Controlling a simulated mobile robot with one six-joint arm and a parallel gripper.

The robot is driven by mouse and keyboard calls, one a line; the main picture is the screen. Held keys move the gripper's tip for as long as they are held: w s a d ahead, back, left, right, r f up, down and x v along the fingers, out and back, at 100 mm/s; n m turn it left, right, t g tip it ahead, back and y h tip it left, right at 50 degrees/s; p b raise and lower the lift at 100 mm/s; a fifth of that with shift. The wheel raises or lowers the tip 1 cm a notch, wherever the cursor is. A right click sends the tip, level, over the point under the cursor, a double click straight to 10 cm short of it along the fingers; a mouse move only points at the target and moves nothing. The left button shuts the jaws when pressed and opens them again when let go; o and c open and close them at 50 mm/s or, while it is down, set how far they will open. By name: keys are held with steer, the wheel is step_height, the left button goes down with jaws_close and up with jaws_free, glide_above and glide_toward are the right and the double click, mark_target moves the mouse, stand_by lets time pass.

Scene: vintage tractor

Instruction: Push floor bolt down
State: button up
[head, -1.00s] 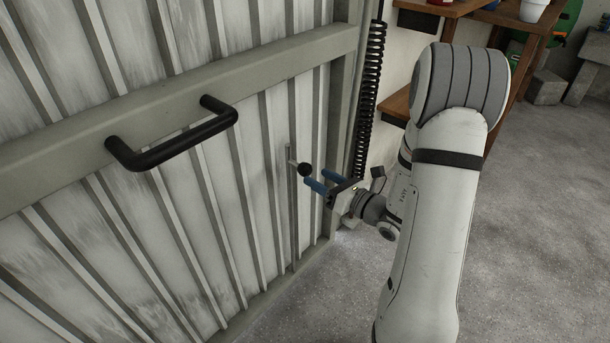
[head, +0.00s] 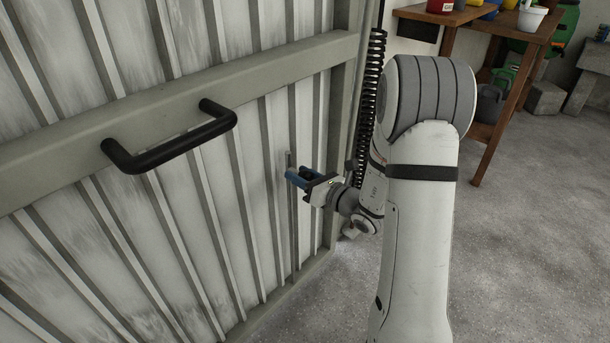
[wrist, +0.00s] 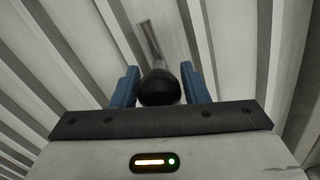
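The floor bolt (head: 293,235) is a thin upright rod on the ribbed metal door. In the wrist view, its round black knob (wrist: 158,88) sits between the two blue fingers of my gripper (wrist: 160,85). A narrow gap shows on each side of the knob, so the fingers are open around it. In the head view, my gripper (head: 297,177) is at the upper part of the rod, close to the door, and its fingers mostly hide the knob. The bolt's lower end is near the floor.
A black door handle (head: 170,145) sticks out at the left on the door's cross rail (head: 75,140). A black coiled spring (head: 370,110) hangs beside the door edge. A wooden shelf (head: 490,135) stands at the back right. The grey floor (head: 530,240) at right is clear.

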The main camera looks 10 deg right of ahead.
jaws_close()
step_height(320, 180, down, 4)
steer(key=shift+r+b, duration=0.2)
steer(key=shift+b, duration=0.8)
steer(key=shift+o, duration=0.4)
jaws_free()
steer(key=shift+f, duration=0.1)
steer(key=shift+o, duration=1.3)
steer(key=shift+s, duration=0.1)
steer(key=p+v, duration=0.2)
steer(key=v, duration=0.5)
steer(key=shift+s+d, duration=0.2)
steer(key=shift+d, duration=0.05)
